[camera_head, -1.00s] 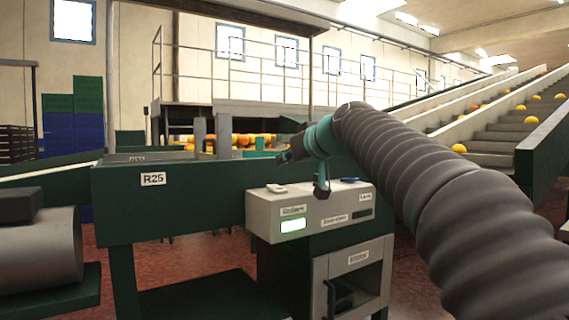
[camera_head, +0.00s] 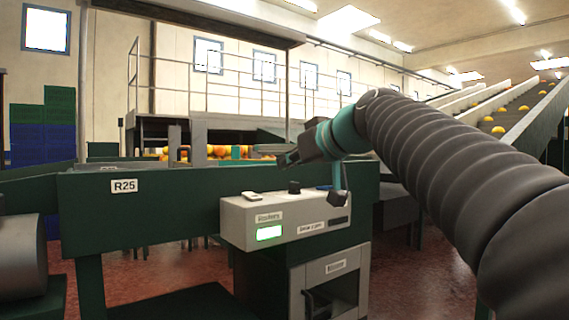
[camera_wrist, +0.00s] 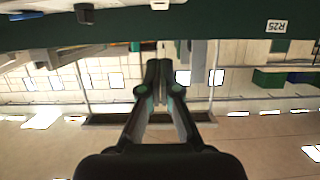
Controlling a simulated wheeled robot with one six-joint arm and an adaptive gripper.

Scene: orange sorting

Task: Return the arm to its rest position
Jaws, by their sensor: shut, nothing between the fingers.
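My arm, in a ribbed grey sleeve, reaches in from the right in the head view. My gripper (camera_head: 290,158) is at its end, in front of the green bench and above the grey control box (camera_head: 285,218). In the wrist view my gripper (camera_wrist: 159,66) has its two fingers together, with nothing between them. The wrist picture is upside down, with the ceiling at the bottom.
The green bench (camera_head: 150,215) with an R25 label stands close ahead. A grey cylinder (camera_head: 22,255) is at the lower left. Oranges (camera_head: 238,153) lie on a line behind, and a conveyor (camera_head: 515,110) with oranges rises at the right. Red floor shows below.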

